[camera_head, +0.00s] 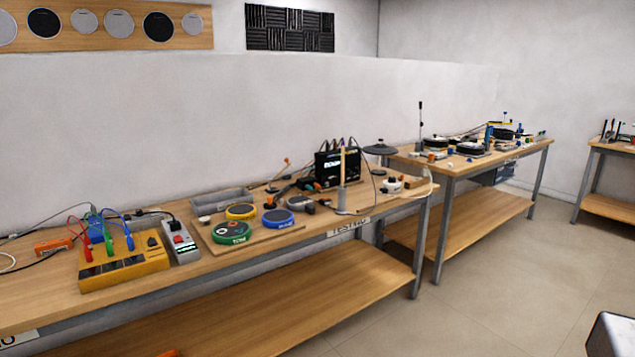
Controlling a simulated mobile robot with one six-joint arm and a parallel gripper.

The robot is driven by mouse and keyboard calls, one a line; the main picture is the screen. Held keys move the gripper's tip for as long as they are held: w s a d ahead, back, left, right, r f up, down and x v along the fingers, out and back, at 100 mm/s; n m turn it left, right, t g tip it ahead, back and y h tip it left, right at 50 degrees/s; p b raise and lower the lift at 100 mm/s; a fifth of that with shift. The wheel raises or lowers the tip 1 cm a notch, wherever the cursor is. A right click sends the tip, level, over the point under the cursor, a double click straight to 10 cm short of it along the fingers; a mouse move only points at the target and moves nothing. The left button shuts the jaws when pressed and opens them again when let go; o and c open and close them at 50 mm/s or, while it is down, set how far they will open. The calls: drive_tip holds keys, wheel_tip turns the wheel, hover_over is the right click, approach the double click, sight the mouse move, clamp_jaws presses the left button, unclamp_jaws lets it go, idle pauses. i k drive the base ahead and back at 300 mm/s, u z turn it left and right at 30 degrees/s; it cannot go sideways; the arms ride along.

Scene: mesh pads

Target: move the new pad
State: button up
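Several round mesh pads lie on a wooden board (250,246) on the near bench. A green-rimmed pad (231,233) with lettering is at the front left of the board. A yellow-rimmed pad (241,211) is behind it, and a blue-rimmed pad (278,218) is to the right. A dark pad (380,148) stands raised near the bench's far end. I cannot tell which pad is the new one. More dark pads (470,148) sit on the second bench, small and partly hidden by clutter.
The second bench (510,156) is crowded.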

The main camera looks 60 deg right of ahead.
sight(298, 204)
drive_tip(key=z, duration=0.4)
drive_tip(key=i, duration=0.75)
drive_tip(key=z, duration=0.4)
